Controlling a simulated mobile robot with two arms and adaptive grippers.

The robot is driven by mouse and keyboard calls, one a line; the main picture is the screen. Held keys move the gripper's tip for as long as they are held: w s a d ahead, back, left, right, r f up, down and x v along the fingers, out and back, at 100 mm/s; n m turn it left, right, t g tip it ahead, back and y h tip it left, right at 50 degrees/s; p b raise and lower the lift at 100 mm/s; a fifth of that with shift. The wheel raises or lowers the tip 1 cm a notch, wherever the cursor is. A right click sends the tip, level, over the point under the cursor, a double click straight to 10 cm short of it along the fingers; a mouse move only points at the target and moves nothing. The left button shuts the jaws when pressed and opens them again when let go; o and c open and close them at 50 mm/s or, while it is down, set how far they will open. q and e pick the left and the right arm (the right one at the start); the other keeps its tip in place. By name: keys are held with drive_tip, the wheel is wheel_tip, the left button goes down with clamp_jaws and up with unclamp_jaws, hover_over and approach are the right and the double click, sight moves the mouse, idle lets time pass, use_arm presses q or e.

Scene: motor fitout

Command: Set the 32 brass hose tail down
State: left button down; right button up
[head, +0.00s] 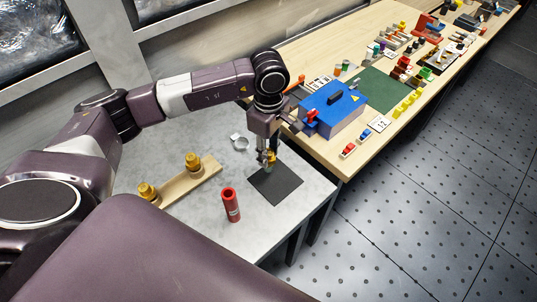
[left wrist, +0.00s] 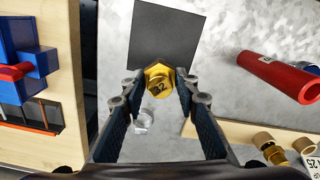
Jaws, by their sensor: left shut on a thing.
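The 32 brass hose tail (left wrist: 158,82) shows in the left wrist view with its gold hex end and the number 32 facing the camera. My left gripper (left wrist: 158,100) is shut on it, with one finger on each side. In the head view the left gripper (head: 268,154) points down over the dark square mat (head: 277,187), near its far edge, with the hose tail (head: 271,158) low between the fingers. I cannot tell whether the hose tail touches the mat. The mat also shows in the left wrist view (left wrist: 167,30). My right gripper is not in view.
A wooden rack (head: 172,187) with brass fittings lies left on the grey table. A red cylinder (head: 231,206) stands at the front, and a small silver part (head: 240,142) lies behind. A blue box (head: 332,110) sits on the wooden bench. The mat's near part is bare.

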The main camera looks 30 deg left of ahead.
use_arm(q)
wheel_tip(320, 180, down, 2)
drive_tip(key=shift+f, duration=0.35)
drive_tip(key=c, duration=1.5)
unclamp_jaws()
drive_tip(key=shift+r, duration=0.1)
